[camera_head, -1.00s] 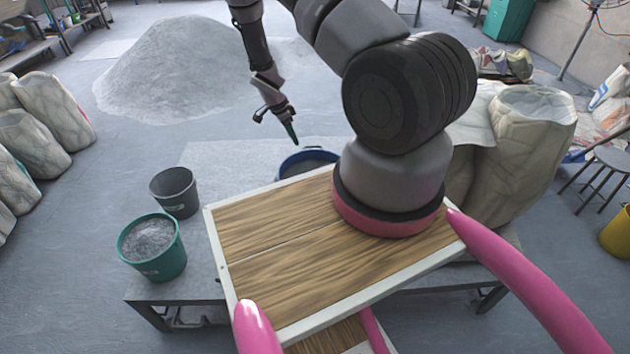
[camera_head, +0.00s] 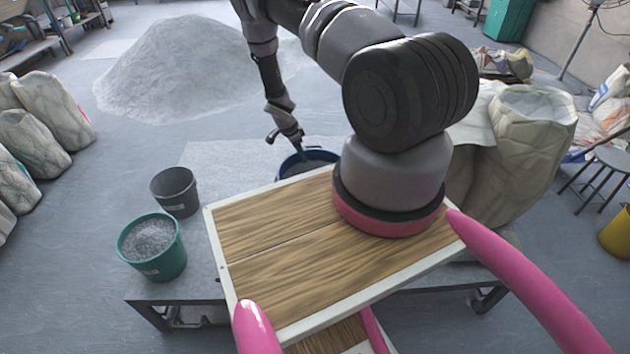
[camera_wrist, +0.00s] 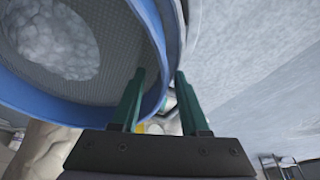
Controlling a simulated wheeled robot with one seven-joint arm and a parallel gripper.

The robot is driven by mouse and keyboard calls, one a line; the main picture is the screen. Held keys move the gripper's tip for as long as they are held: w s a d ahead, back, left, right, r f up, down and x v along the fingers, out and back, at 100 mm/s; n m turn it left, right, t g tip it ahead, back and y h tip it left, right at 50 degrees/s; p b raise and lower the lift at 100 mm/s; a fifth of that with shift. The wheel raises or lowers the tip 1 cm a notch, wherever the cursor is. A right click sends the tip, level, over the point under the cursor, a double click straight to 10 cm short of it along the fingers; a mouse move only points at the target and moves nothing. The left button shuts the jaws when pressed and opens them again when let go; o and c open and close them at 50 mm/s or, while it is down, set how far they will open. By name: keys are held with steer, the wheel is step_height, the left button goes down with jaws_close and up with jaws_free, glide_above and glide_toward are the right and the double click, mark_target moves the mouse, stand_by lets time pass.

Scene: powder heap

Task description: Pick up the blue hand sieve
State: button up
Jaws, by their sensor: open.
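The blue hand sieve (camera_head: 284,168) rests on the grey table, partly hidden behind the wooden board in the head view. In the wrist view its blue rim (camera_wrist: 45,108) curves across the upper left, with grey mesh and a patch of pale powder inside. My gripper (camera_head: 303,152) is at the sieve's far rim, pointing down. In the wrist view my gripper (camera_wrist: 160,74) is open, its two green fingers apart with the rim passing between them in the picture. I cannot tell whether either finger touches it.
A dark empty bucket (camera_head: 175,192) and a green bucket of grey powder (camera_head: 152,247) stand at the left of the table (camera_head: 230,155). A large powder heap (camera_head: 175,65) lies behind. Pale sacks (camera_head: 525,150) stand at the right.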

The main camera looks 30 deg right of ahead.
jaws_close()
stand_by(1.4)
